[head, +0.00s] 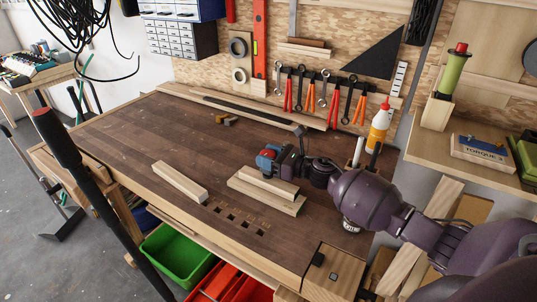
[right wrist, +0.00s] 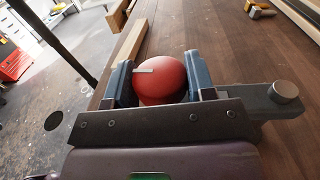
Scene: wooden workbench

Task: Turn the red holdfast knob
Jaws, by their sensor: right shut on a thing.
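The red holdfast knob (right wrist: 165,88) fills the space between the fingers of my right gripper (right wrist: 162,72) in the right wrist view. In the head view, a small part of the red knob (head: 268,153) shows between the fingertips of my right gripper (head: 267,159), just above stacked light wood boards. The rest of the holdfast is hidden by the gripper and knob. My left gripper is not in view.
The stacked boards (head: 285,204) lie below my right gripper on the workbench (head: 130,140). A loose wood strip (head: 180,182) lies to the left. A yellow glue bottle (head: 378,128) stands behind my right arm. The bench's left half is mostly clear.

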